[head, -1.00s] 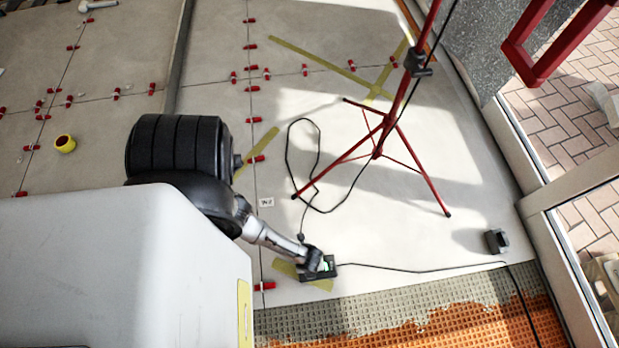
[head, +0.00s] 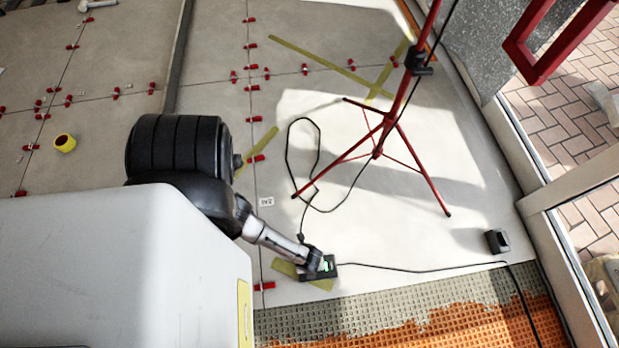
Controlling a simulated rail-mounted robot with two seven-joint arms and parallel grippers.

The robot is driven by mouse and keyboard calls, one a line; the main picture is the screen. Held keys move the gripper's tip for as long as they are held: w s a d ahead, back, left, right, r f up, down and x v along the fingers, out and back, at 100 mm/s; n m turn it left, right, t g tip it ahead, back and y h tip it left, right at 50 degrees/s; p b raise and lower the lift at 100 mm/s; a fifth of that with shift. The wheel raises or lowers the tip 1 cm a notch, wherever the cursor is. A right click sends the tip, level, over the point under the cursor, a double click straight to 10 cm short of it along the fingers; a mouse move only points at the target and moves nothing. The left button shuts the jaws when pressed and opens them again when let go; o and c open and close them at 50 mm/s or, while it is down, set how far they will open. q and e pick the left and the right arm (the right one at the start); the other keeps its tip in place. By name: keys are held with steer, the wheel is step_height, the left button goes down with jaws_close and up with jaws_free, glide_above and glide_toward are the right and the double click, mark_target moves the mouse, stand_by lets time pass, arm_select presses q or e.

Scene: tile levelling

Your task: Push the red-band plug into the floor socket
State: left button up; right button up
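A small black floor socket (head: 331,272) lies on the pale tiles near the edge of the grey mat. My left gripper (head: 321,267) is down at the socket, its end over the socket's left part. A bit of green shows between them. A black cord runs down to the gripper from the red tripod, and another runs from the socket to the right. I cannot make out the plug or its red band; the gripper hides that spot. Whether the fingers are open or shut is too small to tell. My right gripper is not in view.
A red tripod stand (head: 377,150) stands behind and right of the socket. A small black block (head: 497,241) sits at the right. Red levelling clips (head: 264,286) dot the tile joints. Grey matting (head: 370,308) and orange floor lie in front. A yellow tape roll (head: 65,143) is far left.

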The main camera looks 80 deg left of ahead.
arm_select(q)
steer(key=shift+f, duration=0.1)
steer(key=o, duration=1)
step_height(320, 180, up, 14)
steer(key=p, duration=1)
steer(key=shift+f, duration=0.1)
